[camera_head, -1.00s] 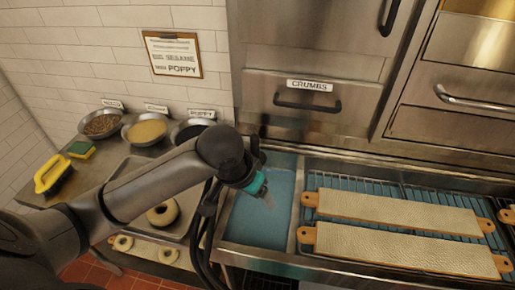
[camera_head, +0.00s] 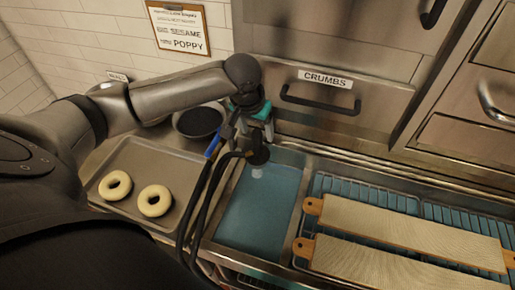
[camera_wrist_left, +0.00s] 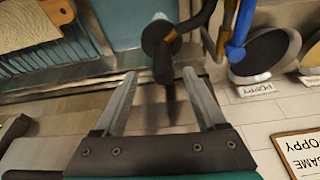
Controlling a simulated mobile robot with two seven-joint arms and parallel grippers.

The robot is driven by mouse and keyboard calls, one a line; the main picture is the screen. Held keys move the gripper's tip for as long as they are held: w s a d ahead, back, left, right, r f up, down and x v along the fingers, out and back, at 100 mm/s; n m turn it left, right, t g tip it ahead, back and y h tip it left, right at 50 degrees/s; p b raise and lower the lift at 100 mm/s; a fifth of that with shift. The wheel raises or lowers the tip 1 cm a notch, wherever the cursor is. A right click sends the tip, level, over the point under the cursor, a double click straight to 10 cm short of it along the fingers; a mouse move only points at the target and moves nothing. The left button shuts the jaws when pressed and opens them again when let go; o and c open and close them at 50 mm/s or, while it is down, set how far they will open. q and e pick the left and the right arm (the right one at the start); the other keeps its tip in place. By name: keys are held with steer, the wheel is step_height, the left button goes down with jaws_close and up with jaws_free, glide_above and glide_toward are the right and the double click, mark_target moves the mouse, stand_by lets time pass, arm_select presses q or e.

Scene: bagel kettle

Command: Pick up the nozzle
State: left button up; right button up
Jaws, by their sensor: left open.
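The nozzle (camera_head: 258,154) is a dark spray head on black hoses, over the left end of the water-filled sink. In the left wrist view the nozzle (camera_wrist_left: 160,38) shows as a dark round head with a stem that reaches down between my fingertips. My left gripper (camera_wrist_left: 160,76) is open, its two grey fingers on either side of that stem; I cannot tell whether they touch it. In the head view the left gripper (camera_head: 256,116) is just above the nozzle, its fingers partly hidden. My right gripper is not in view.
A blue lever (camera_head: 214,143) and hoses (camera_head: 200,205) stand left of the sink (camera_head: 262,210). Wooden boards (camera_head: 400,228) lie on racks at right. A tray (camera_head: 130,158) with two bagels is at left, a poppy bowl (camera_head: 199,122) behind. The crumbs drawer (camera_head: 325,100) faces the arm.

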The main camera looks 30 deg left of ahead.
mark_target(259, 141)
arm_select(q)
steer(key=shift+x, duration=1.1)
steer(key=x, duration=0.4)
steer(key=shift+a, duration=0.25)
steer(key=shift+w+f, duration=0.2)
steer(key=shift+f, duration=0.25)
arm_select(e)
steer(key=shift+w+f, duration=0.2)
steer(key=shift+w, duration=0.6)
arm_select(q)
steer(key=shift+c, duration=0.3)
jaws_close()
